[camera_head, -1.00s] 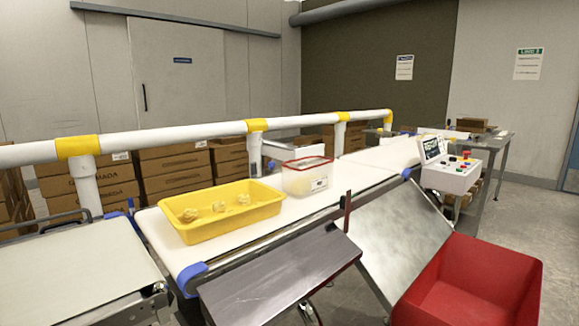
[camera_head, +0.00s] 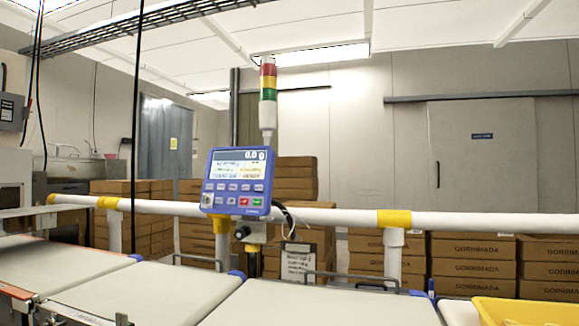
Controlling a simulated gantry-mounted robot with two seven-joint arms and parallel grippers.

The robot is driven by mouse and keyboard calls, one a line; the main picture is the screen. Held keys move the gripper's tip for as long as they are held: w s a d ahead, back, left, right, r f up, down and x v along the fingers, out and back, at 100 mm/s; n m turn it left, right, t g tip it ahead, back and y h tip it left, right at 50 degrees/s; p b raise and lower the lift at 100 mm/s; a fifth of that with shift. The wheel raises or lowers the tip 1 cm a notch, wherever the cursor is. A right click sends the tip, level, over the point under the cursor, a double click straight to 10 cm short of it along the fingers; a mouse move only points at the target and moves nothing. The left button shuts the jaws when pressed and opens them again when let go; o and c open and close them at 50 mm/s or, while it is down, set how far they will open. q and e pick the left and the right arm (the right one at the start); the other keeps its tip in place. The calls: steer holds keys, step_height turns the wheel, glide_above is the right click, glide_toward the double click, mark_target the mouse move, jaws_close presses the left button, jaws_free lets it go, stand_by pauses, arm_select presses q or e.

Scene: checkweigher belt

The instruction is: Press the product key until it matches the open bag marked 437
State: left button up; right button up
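A blue checkweigher terminal (camera_head: 211,172) stands upright on a post left of the middle, behind the belts. Its screen (camera_head: 240,165) shows a large readout that looks like 0.0 g, with smaller lines too small to read. Below the screen are rows of small keys (camera_head: 234,194), one red and one green among them. I cannot tell which is the product key. No bag marked 437 is in view. Neither of my grippers is in view.
Pale belts (camera_head: 165,292) run across the front. A white guard rail (camera_head: 330,218) with yellow bands passes behind them. A yellow tray (camera_head: 525,312) is cut off at lower right. A red-yellow-green signal light (camera_head: 268,82) rises behind the terminal. Cartons (camera_head: 470,262) are stacked behind the rail.

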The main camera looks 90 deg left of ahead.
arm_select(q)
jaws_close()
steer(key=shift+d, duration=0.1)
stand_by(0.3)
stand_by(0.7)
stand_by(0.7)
